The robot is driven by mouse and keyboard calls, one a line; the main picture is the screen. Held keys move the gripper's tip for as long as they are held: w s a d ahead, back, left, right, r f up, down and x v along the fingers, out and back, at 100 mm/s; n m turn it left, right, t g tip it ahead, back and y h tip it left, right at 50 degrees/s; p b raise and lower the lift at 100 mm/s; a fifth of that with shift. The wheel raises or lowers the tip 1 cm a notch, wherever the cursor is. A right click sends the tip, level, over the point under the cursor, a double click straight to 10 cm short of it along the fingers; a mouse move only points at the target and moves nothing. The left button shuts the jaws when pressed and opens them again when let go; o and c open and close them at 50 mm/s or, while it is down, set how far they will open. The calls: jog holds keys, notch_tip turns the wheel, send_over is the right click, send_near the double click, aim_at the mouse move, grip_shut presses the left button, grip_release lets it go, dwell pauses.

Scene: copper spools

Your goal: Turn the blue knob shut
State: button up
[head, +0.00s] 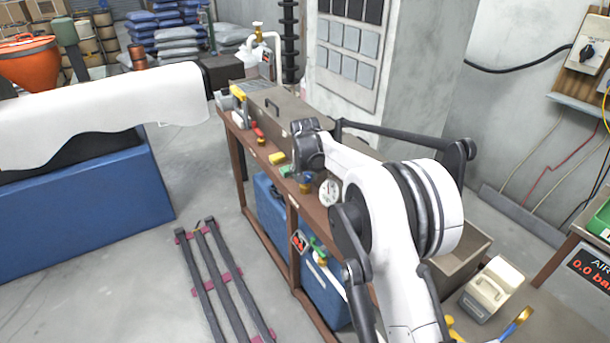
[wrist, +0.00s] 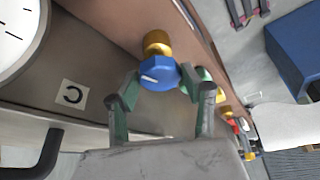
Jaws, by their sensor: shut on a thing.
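The blue knob (wrist: 158,74) sits on a brass fitting (wrist: 157,43) on the brown bench edge, with a white line on its face pointing left and slightly down. My gripper (wrist: 161,84) is shut on it, one green-padded finger on each side. A label with a curved mark (wrist: 73,95) is nearby.
Yellow (head: 277,158), green and red fittings line the bench edge to the left of my gripper. A grey box (head: 275,105) stands behind them on the bench. A blue case (head: 270,205) is below. The floor in front has a dark rail frame (head: 212,275).

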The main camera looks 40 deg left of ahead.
jog(key=shift+f+m+b, duration=0.2)
jog(key=shift+m+b, duration=0.5)
jog(key=shift+b, duration=0.3)
jog(key=shift+r+m+t+h+b, duration=0.2)
jog(key=shift+m+t+h+b, duration=0.3)
jog(key=shift+m, duration=0.4)
jog(key=o, duration=1.1)
jog(key=shift+o, duration=0.2)
jog(key=v, duration=1.2)
jog(key=shift+w, duration=0.15)
jog(key=shift+r, duration=0.1)
